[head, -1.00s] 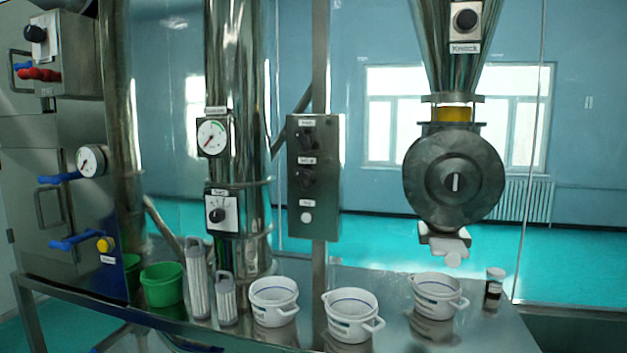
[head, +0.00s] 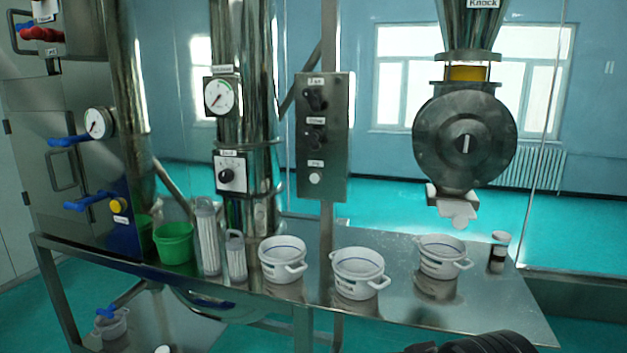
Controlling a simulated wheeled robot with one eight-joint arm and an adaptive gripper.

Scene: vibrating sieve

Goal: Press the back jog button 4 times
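A grey control box (head: 322,137) is fixed on a post in the middle of the head view. It has two dark knobs (head: 315,98) in its upper part and a small white round button (head: 315,179) below them. A yellow round button (head: 118,205) sits on a dark blue panel at the left. The labels are too small to read surely, so I cannot tell which button is the back jog button. A black ribbed part, probably of my arm, shows at the bottom edge. My gripper's fingers are not in view, and nothing touches either button.
A steel table (head: 395,305) runs across below the box. White pots (head: 282,260), clear ribbed cylinders (head: 207,240), a green bucket (head: 174,243) and a small brown jar (head: 497,252) stand on it. A round valve (head: 465,140) hangs at the right. Blue-handled levers (head: 70,141) stick out at the left.

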